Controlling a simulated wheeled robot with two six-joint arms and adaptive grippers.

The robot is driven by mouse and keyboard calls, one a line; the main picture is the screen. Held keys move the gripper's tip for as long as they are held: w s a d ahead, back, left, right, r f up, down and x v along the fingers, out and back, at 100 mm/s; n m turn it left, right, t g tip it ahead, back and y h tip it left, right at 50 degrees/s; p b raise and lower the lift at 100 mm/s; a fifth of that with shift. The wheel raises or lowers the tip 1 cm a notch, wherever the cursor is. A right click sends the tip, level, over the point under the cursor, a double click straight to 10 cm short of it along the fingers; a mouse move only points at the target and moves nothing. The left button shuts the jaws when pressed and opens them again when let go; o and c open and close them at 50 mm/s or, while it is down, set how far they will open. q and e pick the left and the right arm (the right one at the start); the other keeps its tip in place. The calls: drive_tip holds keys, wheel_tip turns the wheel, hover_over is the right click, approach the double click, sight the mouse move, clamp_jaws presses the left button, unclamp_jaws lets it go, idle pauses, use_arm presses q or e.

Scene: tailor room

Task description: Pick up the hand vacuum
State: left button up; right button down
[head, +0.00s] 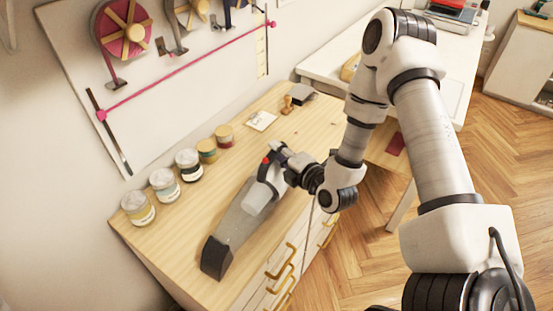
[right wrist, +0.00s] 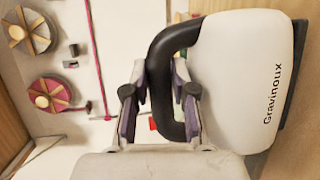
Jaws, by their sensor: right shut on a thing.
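The hand vacuum (head: 241,218) lies on the wooden dresser top in the head view, with its dark nozzle toward the front left and its handle end toward the back right. My right gripper (head: 280,160) is at the handle end. In the right wrist view the vacuum's white body (right wrist: 245,75) fills the right side, and its black loop handle (right wrist: 160,75) passes between my right gripper's fingers (right wrist: 160,100). The fingers are shut on the handle. My left gripper does not show in either view.
Several lidded jars (head: 188,165) stand in a row along the wall side of the dresser top (head: 180,245). A wooden stamp (head: 287,105) and a small card (head: 261,121) lie toward the back. A white table (head: 325,65) stands beyond. Spools hang on the wall board.

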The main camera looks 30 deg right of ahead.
drive_tip(key=shift+r, duration=0.55)
drive_tip(key=s+d+r+p, duration=0.1)
drive_tip(key=s+d+p, duration=0.1)
drive_tip(key=s+p, duration=0.2)
drive_tip(key=s+d+r+p, duration=0.1)
drive_tip(key=s+d+p, duration=0.2)
drive_tip(key=s, duration=0.8)
drive_tip(key=shift+r+p, duration=0.3)
drive_tip(key=shift+p, duration=0.05)
drive_tip(key=shift+s, duration=0.1)
drive_tip(key=shift+s, duration=0.1)
